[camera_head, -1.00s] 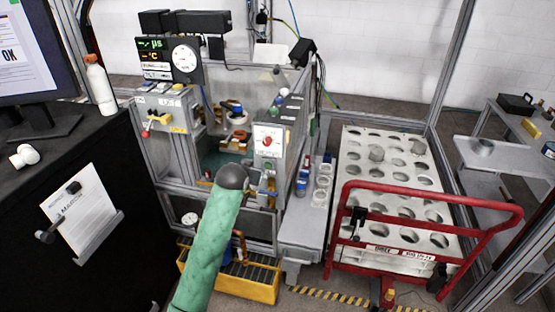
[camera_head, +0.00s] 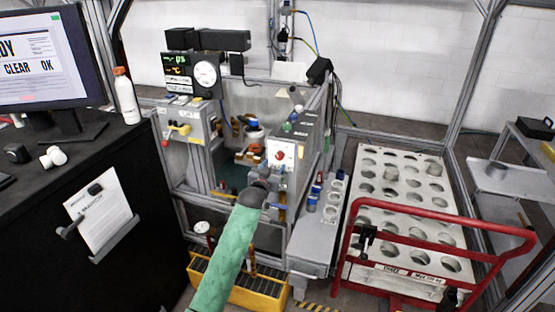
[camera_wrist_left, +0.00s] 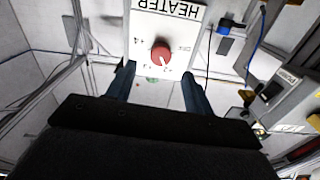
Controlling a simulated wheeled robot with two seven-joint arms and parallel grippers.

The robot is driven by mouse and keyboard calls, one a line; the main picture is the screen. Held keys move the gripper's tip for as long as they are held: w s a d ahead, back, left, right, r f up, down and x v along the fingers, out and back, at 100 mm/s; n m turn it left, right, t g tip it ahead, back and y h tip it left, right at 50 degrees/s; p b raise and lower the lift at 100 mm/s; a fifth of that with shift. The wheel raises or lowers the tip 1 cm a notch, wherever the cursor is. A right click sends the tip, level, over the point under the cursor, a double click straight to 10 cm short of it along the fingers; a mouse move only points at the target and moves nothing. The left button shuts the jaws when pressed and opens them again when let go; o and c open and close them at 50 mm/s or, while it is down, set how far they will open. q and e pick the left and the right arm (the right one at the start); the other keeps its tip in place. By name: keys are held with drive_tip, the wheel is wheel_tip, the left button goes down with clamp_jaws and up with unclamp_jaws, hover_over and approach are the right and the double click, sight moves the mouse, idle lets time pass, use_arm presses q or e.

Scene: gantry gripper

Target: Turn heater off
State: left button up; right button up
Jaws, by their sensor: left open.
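The heater box (camera_head: 281,153) is a white panel with a red round knob (camera_head: 283,155), mounted at the front right of the machine. In the left wrist view the panel (camera_wrist_left: 150,20) appears upside down with the word HEATER, and its red knob (camera_wrist_left: 160,54) has printed marks around it. The knob's exact setting is too small to tell. My left gripper (camera_wrist_left: 158,88) is open, its two dark fingers spread below the knob in that view, with nothing between them. In the head view the green-sleeved left arm (camera_head: 232,255) hides most of the gripper. My right gripper is not in view.
A grey box with a yellow handle (camera_head: 180,130) is left of the heater box. A red-railed cart (camera_head: 440,210) with a holed white tray (camera_head: 395,222) stands to the right. A yellow bin (camera_head: 262,292) is below. A dark desk (camera_head: 40,240) with a monitor is at left.

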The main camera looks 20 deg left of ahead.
sight(279, 158)
use_arm(q)
drive_tip(key=w+p, duration=0.1)
drive_tip(key=w, duration=0.2)
drive_tip(key=shift+w+r, duration=0.1)
drive_tip(key=shift+w, duration=0.2)
drive_tip(key=shift+w+p, duration=0.4)
drive_tip(key=shift+w, duration=0.45)
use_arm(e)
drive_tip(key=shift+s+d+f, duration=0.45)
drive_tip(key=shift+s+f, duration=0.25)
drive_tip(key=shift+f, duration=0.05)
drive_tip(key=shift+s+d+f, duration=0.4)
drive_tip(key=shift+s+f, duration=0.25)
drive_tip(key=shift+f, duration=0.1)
use_arm(q)
drive_tip(key=c, duration=1)
drive_tip(key=shift+o, duration=0.2)
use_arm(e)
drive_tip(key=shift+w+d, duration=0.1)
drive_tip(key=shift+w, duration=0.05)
